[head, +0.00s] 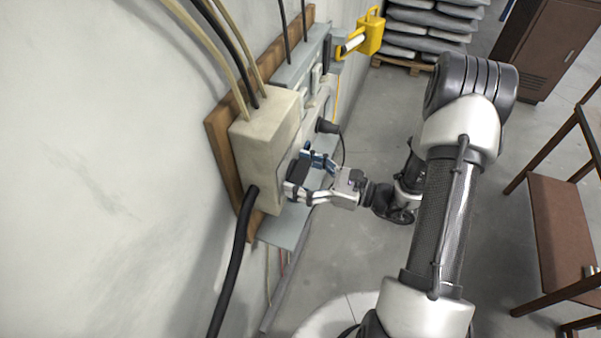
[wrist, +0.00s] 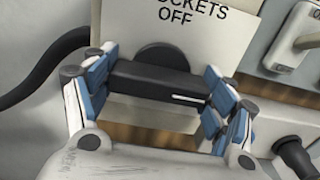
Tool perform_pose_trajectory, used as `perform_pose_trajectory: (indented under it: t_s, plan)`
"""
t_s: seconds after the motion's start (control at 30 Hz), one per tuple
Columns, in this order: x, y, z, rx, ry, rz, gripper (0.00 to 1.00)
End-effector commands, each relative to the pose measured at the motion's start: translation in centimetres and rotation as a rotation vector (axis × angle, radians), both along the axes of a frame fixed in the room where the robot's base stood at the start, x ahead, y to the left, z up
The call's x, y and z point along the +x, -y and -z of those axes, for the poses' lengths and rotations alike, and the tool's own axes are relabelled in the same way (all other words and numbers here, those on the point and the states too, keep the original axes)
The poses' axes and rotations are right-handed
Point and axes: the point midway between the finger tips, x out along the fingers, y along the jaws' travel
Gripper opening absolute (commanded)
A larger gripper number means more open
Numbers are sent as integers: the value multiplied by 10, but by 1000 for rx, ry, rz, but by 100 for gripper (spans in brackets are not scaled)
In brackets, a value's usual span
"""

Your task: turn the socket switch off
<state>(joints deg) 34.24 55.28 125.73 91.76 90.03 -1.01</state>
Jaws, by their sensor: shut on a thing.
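The socket switch is a black bar handle (wrist: 165,84) on a round black base (wrist: 163,55), on the front of a beige box (head: 265,136). In the wrist view the bar lies nearly level, with a white line near its right end. The words "OCKETS OFF" show above it, cut off at the picture's top edge. My gripper (wrist: 160,78) has its blue-padded fingers at the two ends of the bar and is shut on it. In the head view my gripper (head: 309,174) reaches the box front from the right and partly hides the handle (head: 299,169).
The box sits on a wooden board (head: 222,155) on the wall, with cables above and a thick black cable (head: 237,255) below. Right of it in the wrist view are a pale switch (wrist: 300,35) and a black plug (wrist: 295,155). A brown table (head: 560,225) stands at right.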

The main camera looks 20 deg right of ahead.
Motion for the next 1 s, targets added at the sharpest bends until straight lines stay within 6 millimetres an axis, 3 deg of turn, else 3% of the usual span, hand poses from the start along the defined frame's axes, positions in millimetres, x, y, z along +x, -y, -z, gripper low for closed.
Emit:
perform_pose_trajectory:
  t_s: [0.47, 1.0]
  plan:
    - [0, 0, 2, -60, 83, 0, 53]
    - [0, 0, 5, -340, 470, 0, 53]
